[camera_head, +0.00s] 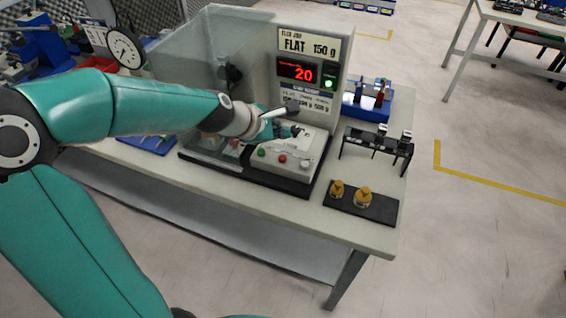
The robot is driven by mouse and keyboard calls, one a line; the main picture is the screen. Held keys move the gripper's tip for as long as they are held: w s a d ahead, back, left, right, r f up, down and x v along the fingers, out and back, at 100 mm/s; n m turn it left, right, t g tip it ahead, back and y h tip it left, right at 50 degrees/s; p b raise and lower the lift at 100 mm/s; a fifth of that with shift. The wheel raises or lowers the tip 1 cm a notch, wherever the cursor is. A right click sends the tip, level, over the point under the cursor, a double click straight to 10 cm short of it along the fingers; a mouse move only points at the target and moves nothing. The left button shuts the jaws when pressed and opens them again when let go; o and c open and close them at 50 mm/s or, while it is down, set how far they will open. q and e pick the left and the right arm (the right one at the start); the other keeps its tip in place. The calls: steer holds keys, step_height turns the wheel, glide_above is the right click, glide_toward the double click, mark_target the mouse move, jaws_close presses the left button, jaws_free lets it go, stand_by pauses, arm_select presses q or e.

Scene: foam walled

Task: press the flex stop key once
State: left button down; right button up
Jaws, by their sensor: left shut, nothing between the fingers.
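The test machine (316,45) stands on the bench with a sign reading FLAT 150 g and a red display (299,71) showing 20. A green light glows beside the display. Its low front panel (270,168) carries a green key (261,152), a red key (282,159) and a third, pale key (304,163). Key labels are too small to read, so I cannot tell which is flex stop. My left gripper (297,131) is shut and empty, above and behind the keys; contact with the panel is unclear. My right gripper is out of view.
A clear guard (195,60) covers the machine's left side. A dial gauge (125,47) stands at the back left. A black rack (378,143), a blue fixture (367,105) and a dark plate (362,207) with brass weights are to the right.

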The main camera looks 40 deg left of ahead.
mark_target(281, 159)
arm_select(q)
step_height(281, 159, down, 5)
steer(key=b, duration=0.4)
steer(key=shift+f, duration=0.25)
stand_by(0.9)
steer(key=shift+f+b, duration=0.35)
steer(key=shift+b, duration=0.05)
steer(key=shift+f+b, duration=0.5)
stand_by(0.7)
stand_by(0.4)
steer(key=shift+r+p, duration=0.95)
steer(key=shift+p, duration=0.05)
